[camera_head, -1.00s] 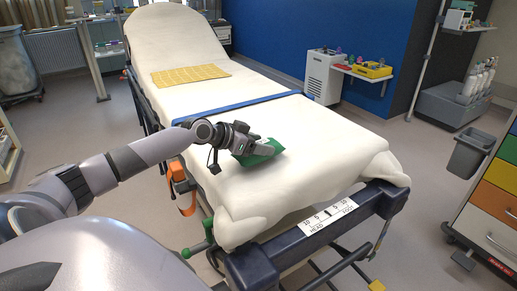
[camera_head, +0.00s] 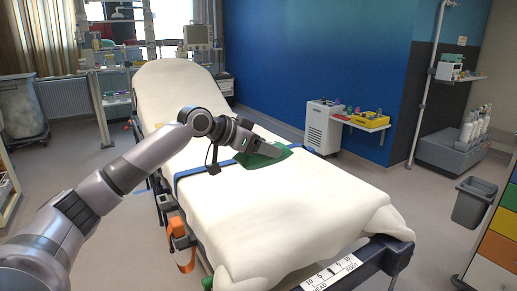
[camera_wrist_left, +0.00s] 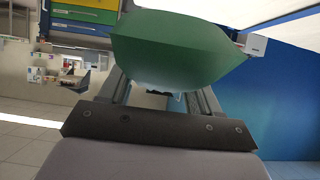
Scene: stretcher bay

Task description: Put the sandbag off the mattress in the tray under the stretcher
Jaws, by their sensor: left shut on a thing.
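The green sandbag (camera_head: 264,158) is in my left gripper (camera_head: 272,150), which is shut on it. In the left wrist view the sandbag (camera_wrist_left: 175,50) fills the space between the fingers of the left gripper (camera_wrist_left: 165,90). The tray under the stretcher is not visible. My right gripper is not in view.
The stretcher's dark end frame with a white scale label (camera_head: 332,273) is at the front right. An orange item (camera_head: 182,252) hangs on the left side.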

